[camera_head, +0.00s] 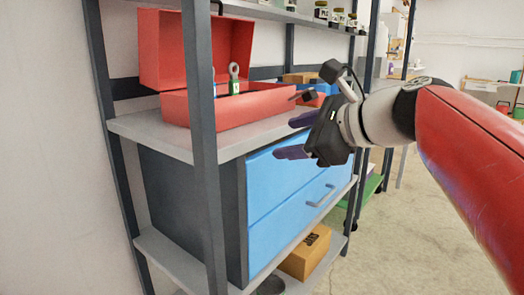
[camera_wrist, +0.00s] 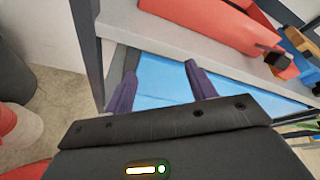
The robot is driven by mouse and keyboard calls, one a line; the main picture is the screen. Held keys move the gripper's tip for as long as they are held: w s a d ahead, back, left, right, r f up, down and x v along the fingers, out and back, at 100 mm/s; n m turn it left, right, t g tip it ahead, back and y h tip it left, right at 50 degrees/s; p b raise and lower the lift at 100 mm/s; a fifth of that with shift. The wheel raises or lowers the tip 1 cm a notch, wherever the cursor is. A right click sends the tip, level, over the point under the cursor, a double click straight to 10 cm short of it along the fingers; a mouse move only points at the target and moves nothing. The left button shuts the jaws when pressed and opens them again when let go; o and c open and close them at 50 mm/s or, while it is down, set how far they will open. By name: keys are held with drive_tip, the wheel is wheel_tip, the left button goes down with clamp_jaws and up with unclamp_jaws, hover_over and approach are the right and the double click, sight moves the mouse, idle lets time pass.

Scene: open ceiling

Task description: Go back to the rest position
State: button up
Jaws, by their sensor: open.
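My gripper (camera_head: 292,137) is open and empty, with two purple fingers pointing left in the head view. It is in front of the shelf unit, near the front edge of the upper grey shelf board (camera_head: 180,140) and the top of the blue drawer cabinet (camera_head: 288,190). In the wrist view my gripper (camera_wrist: 157,85) shows its fingers apart, with the blue cabinet front (camera_wrist: 155,75) behind them. My red and white arm reaches in from the right of the head view.
An open red toolbox (camera_head: 245,107) stands on the shelf, with a grey tool (camera_head: 234,72) sticking up from it. A blue bin (camera_head: 326,88) stands further right. A cardboard box (camera_head: 306,254) is on the bottom shelf. Dark shelf posts (camera_head: 203,150) stand close by. The floor (camera_head: 400,240) at right is clear.

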drive_tip(key=s+d+f+n+g+h+p, duration=0.2)
drive_tip(key=s+d+f+n+h, duration=0.3)
drive_tip(key=s+f+n, duration=0.4)
drive_tip(key=s+d+f+n+g+h+p, duration=0.2)
drive_tip(key=s+f+n, duration=0.6)
drive_tip(key=f, duration=0.5)
drive_tip(key=d+n+h+p, duration=0.1)
drive_tip(key=d+n+h, duration=0.1)
drive_tip(key=h, duration=0.1)
drive_tip(key=shift+s+d+f+n+p, duration=0.25)
drive_tip(key=shift+s+d+n+p, duration=0.1)
drive_tip(key=shift+s+n, duration=0.05)
